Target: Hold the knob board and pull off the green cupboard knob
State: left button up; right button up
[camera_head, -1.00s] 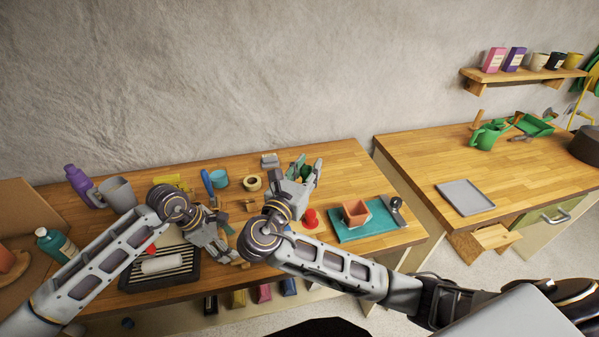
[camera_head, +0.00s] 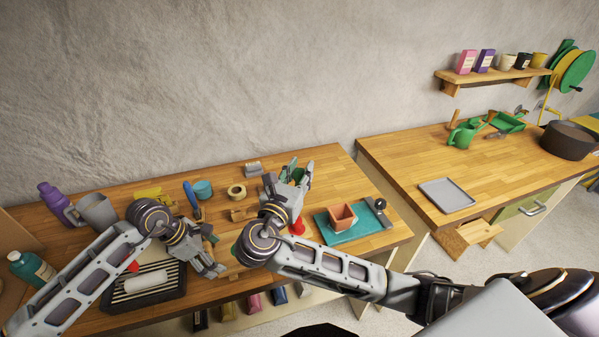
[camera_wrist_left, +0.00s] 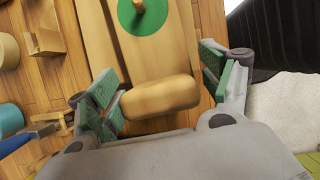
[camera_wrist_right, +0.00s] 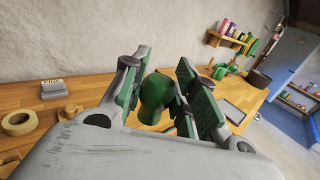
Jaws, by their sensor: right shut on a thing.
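The green cupboard knob (camera_wrist_right: 155,98) is between the fingers of my right gripper (camera_wrist_right: 160,85), which is shut on it. In the head view this gripper (camera_head: 292,172) is above the bench, away from the board. The wooden knob board (camera_wrist_left: 160,98) shows in the left wrist view. A green disc (camera_wrist_left: 142,14) with a bare wooden peg is on it. My left gripper (camera_wrist_left: 165,90) is open, one finger on each side of the board's rounded end, with a gap at the right finger. In the head view my right arm hides most of the board near my left gripper (camera_head: 213,265).
A tape roll (camera_head: 236,192), teal cup (camera_head: 203,188) and blue-handled tool (camera_head: 192,200) lie behind the grippers. A black tray (camera_head: 150,292) is at front left. A terracotta pot (camera_head: 342,216) stands on a teal mat (camera_head: 365,224) at right. A red object (camera_head: 298,228) is below my right gripper.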

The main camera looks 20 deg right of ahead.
dwell(0.4)
pick_arm(q)
jog(key=v, duration=1.2)
jog(key=shift+s+a+f, duration=0.1)
jog(key=shift+s, duration=0.05)
dwell(0.6)
